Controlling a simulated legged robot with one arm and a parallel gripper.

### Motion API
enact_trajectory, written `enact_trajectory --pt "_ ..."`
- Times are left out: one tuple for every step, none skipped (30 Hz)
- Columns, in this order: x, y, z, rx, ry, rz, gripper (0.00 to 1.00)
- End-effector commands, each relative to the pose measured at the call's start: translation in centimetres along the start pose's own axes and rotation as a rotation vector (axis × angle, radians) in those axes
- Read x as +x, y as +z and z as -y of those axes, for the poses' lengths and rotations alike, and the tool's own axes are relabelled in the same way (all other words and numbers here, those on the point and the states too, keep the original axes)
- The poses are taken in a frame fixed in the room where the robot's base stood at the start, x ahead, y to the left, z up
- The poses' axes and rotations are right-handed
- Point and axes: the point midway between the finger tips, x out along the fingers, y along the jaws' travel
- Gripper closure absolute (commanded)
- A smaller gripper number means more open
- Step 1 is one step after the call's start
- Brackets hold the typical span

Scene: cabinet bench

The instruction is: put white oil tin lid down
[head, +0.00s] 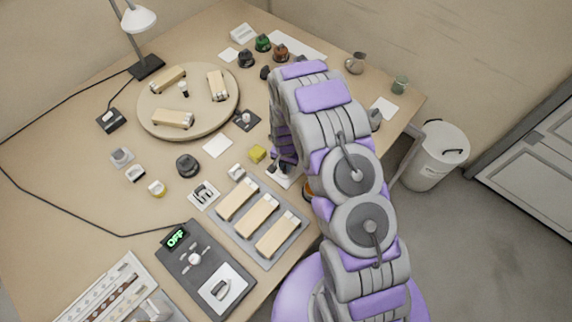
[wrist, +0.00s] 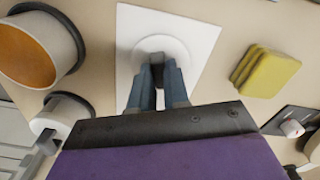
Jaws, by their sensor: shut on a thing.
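In the wrist view, a round white lid (wrist: 178,48) with a grey knob is at the tips of my gripper (wrist: 160,82). The fingers are shut on the knob. The lid is over a white square mat (wrist: 205,25), flat or nearly so; I cannot tell whether it touches the mat. An open white tin (wrist: 68,30) with orange contents stands to the left, apart from the lid. In the head view my gripper (head: 283,168) is low at the bench's front edge, and my arm hides most of the lid and tin.
A yellow sponge-like block (wrist: 265,72) lies right of the mat; it also shows in the head view (head: 257,154). A dark-rimmed white round item (wrist: 62,118) is at lower left in the wrist view.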

Motion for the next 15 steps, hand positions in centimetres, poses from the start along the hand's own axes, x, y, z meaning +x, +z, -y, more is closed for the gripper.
enact_trajectory --pt "0.11 0.02 -0.02 0.000 0.000 0.001 0.82" --pt "0.09 0.00 -0.01 0.000 0.000 0.000 0.80" --pt "0.08 0.00 -0.01 0.000 0.000 0.000 0.76" --pt "0.07 0.00 -0.01 0.000 0.000 0.000 0.73" --pt "0.07 0.00 -0.01 0.000 0.000 0.000 0.70" --pt "0.07 0.01 -0.02 0.000 0.000 0.000 0.66" --pt "0.07 0.02 -0.02 0.000 0.000 0.000 0.63" --pt "0.06 0.00 -0.03 0.000 0.000 0.000 0.60" --pt "0.06 0.00 -0.08 0.000 0.000 0.001 0.59" --pt "0.05 -0.01 -0.11 0.000 -0.001 0.001 0.59" --pt "0.05 -0.02 -0.14 0.000 -0.001 0.001 0.59" --pt "0.04 -0.04 -0.16 0.000 -0.001 0.001 0.59" --pt "0.04 -0.05 -0.17 0.000 -0.001 0.001 0.59" --pt "0.04 -0.04 -0.18 0.000 -0.001 0.001 0.59" --pt "0.03 -0.05 -0.18 0.000 -0.002 0.001 0.59"
